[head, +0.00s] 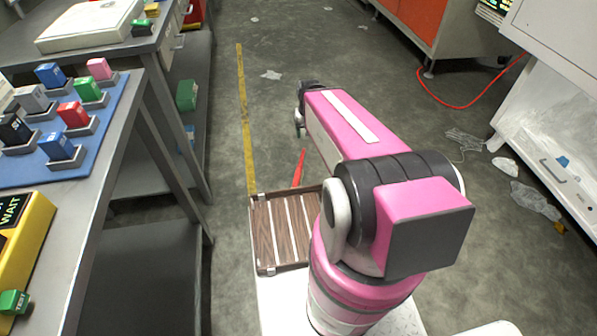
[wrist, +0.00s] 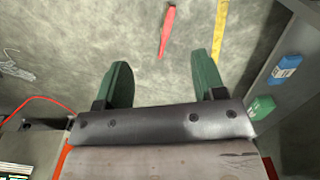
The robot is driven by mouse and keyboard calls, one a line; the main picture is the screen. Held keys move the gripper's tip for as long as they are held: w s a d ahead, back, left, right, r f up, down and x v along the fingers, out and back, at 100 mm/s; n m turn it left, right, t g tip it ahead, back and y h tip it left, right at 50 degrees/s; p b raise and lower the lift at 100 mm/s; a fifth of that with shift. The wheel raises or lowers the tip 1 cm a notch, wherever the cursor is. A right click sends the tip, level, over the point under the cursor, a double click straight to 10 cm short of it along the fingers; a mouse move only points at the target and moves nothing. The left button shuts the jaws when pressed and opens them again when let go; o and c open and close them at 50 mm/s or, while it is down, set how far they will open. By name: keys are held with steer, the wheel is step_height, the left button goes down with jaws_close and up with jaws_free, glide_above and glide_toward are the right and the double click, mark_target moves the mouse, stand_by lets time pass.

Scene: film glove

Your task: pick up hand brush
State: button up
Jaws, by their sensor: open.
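A slim red object, which looks like the hand brush (head: 299,167), lies on the grey floor behind the slatted tray in the head view. No bristles can be made out. My gripper (wrist: 162,78) has two green fingers spread wide with nothing between them. The brush appears beyond the fingertips, apart from them. In the head view my arm hides most of the gripper.
A brown slatted tray (head: 262,236) sits beside my arm base. A metal workbench (head: 110,135) with coloured blocks stands at left. Cabinets (head: 420,22) stand at right, with a red cable (head: 455,104) on the floor. Plastic scraps lie about. The floor near the yellow line (head: 245,120) is mostly clear.

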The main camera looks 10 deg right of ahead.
stand_by(0.3)
steer(key=shift+o, duration=0.4)
steer(key=shift+w, duration=0.1)
steer(key=m, duration=0.4)
glide_above(299, 167)
steer(key=f, duration=4.3)
steer(key=shift+w+f, duration=0.15)
steer(key=shift+w, duration=0.05)
step_height(299, 167, down, 5)
steer(key=shift+r, duration=0.1)
steer(key=shift+s+f, duration=0.2)
steer(key=shift+f, duration=1.25)
steer(key=shift+s+f, duration=0.2)
steer(key=shift+f, duration=1.2)
steer(key=c, duration=1.2)
